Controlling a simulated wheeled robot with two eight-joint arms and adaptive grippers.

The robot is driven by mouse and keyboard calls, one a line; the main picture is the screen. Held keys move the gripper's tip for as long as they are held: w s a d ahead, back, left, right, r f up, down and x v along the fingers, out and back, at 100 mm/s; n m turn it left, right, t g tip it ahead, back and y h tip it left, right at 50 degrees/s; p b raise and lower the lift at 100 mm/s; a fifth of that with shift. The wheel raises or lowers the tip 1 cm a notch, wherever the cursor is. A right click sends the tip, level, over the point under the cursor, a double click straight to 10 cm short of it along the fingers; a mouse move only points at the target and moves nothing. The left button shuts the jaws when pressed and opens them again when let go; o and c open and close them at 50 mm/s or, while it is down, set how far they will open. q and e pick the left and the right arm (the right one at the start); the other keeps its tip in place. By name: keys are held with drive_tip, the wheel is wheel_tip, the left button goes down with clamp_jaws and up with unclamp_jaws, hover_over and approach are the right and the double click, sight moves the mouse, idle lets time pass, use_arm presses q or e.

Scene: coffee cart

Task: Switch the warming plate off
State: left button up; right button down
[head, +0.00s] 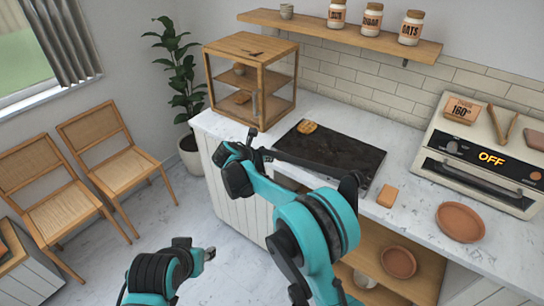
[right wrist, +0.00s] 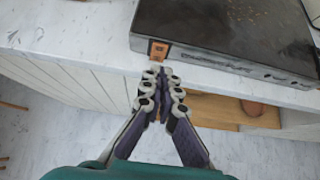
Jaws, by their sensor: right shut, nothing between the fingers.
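The warming plate (head: 345,160) is a flat black slab on the counter, with a round brown biscuit (head: 307,127) near its back left corner. In the right wrist view its front face (right wrist: 215,60) carries a small orange-brown switch (right wrist: 158,49) near the left end. I cannot tell which way the switch is set. My right gripper (right wrist: 161,70) is shut and empty, its tips just in front of and below the switch; contact is unclear. In the head view my right arm hides part of the plate's front. My left gripper (head: 208,254) is low at the bottom left, away from the counter; its fingers are unclear.
A wooden display case (head: 250,48) stands left of the plate. An orange-brown block (head: 387,196), a terracotta dish (head: 460,222) and an oven (head: 480,155) reading OFF are to the right. A shelf with jars (head: 340,32) hangs above. Two chairs (head: 120,170) stand left.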

drive_tip(key=s+a+r+p, duration=0.2)
drive_tip(key=s+a+r, duration=0.1)
drive_tip(key=r, duration=0.4)
drive_tip(key=shift+s+r, duration=0.25)
drive_tip(key=shift+s, duration=0.45)
